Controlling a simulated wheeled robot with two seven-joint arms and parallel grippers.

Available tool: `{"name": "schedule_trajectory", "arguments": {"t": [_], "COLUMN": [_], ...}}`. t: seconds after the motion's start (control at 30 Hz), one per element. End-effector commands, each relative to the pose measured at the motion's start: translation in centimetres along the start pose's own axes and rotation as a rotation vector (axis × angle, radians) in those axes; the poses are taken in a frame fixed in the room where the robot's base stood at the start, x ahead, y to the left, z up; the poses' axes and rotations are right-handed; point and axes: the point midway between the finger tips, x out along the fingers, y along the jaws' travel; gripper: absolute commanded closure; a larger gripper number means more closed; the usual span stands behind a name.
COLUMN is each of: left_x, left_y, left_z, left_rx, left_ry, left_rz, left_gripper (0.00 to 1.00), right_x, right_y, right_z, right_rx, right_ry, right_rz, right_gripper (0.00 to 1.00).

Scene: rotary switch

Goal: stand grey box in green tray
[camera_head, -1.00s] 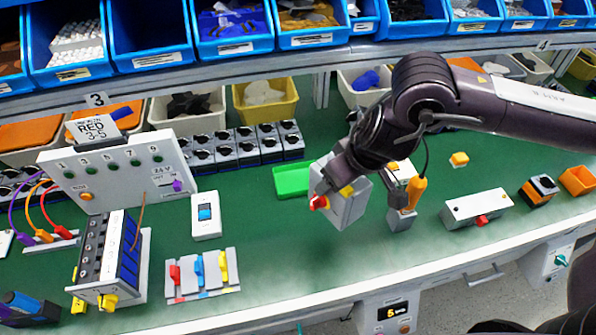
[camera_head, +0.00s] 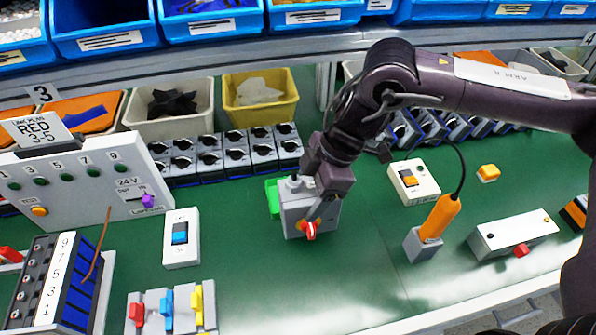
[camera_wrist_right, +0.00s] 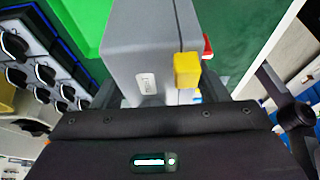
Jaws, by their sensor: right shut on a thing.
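The grey box (camera_head: 296,221), with a red knob on its front, is in my right gripper (camera_head: 318,205) in the head view. In the right wrist view the box (camera_wrist_right: 148,45) fills the space ahead of the jaws, with a yellow block on its side and a bit of red behind. My right gripper is shut on the box. The green tray (camera_head: 271,192) shows as a strip behind and left of the box; most of it is hidden. In the right wrist view the tray (camera_wrist_right: 78,22) is beyond the box. I cannot tell whether box and tray touch. My left gripper is not in view.
A row of black-knobbed switches (camera_head: 208,158) stands behind the tray. A white rocker switch (camera_head: 181,238) lies to the left. An orange-handled tool (camera_head: 438,217) stands in a grey block to the right. Green table is clear in front of the box.

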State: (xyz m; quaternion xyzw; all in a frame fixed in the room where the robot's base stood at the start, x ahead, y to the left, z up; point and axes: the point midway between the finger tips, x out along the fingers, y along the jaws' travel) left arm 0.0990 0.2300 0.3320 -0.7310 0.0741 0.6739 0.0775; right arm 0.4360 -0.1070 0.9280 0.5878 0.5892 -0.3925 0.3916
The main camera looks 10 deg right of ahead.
Motion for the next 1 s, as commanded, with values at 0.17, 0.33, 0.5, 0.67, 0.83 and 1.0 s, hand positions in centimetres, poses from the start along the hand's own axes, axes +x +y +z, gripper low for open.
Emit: {"name": "schedule_trajectory", "arguments": {"t": [0.17,0.33,0.5,0.67,0.83,1.0], "left_x": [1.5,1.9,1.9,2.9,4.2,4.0], "left_y": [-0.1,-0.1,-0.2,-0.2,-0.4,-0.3], "left_z": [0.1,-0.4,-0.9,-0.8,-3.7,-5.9], "left_rx": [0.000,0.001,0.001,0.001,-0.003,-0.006], "left_ry": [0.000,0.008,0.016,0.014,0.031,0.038], "left_rz": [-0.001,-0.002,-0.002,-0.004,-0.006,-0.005], "left_gripper": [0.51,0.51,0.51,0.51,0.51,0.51], "right_x": [0.1,0.0,-0.1,0.7,2.6,3.5], "right_y": [4.9,8.3,9.6,10.6,10.5,10.3], "right_z": [0.0,0.0,0.0,0.3,1.2,1.6], "right_rx": [0.001,0.001,0.000,0.001,0.000,0.004], "right_ry": [-0.001,0.000,0.001,-0.001,-0.001,-0.004], "right_rz": [0.006,0.004,0.001,0.002,0.002,-0.004], "right_gripper": [0.67,0.67,0.67,0.67,0.71,0.90]}}
